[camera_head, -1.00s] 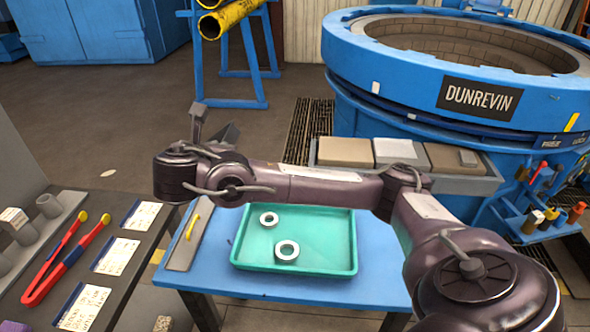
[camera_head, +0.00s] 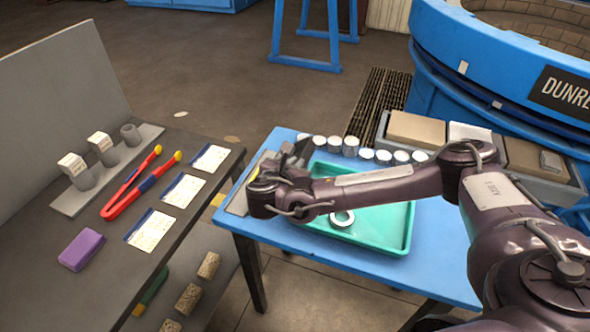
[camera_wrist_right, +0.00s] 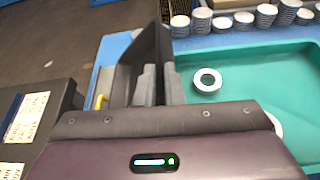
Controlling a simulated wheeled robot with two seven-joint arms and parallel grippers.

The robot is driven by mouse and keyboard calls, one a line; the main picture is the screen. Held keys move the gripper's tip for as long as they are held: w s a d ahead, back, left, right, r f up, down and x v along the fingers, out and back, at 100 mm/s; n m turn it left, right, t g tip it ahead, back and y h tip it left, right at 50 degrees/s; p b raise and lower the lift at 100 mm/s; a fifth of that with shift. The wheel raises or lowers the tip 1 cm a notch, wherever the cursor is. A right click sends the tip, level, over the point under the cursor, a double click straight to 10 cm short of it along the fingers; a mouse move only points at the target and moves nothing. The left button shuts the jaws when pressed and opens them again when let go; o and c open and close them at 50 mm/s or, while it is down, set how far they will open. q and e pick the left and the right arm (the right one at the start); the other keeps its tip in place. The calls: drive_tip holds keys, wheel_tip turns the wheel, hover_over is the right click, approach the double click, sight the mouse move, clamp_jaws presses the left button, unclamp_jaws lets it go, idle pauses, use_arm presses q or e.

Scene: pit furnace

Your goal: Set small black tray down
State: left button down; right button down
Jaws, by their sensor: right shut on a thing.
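My right gripper (camera_head: 298,152) is over the back left part of the blue table, by the left end of a teal tray. In the wrist view its fingers (camera_wrist_right: 157,85) are shut on a thin dark plate (camera_wrist_right: 152,50), which I take for the small black tray. It stands nearly on edge, so its face hardly shows. In the head view my wrist hides most of it. I cannot tell whether it touches the table. My left gripper is not in view.
The teal tray (camera_head: 398,240) holds white rings (camera_head: 342,218). Several white-topped discs (camera_head: 350,146) line the table's back. A grey plate with a yellow handle (camera_wrist_right: 99,102) lies at the left. The blue table (camera_head: 436,274) has bare room at right. A dark bench (camera_head: 120,260) with tongs stands left.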

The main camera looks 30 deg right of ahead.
drive_tip(key=shift+f, duration=1.1)
drive_tip(key=c, duration=1.5)
unclamp_jaws()
drive_tip(key=shift+f, duration=0.1)
drive_tip(key=shift+c, duration=0.2)
drive_tip(key=shift+a, duration=0.1)
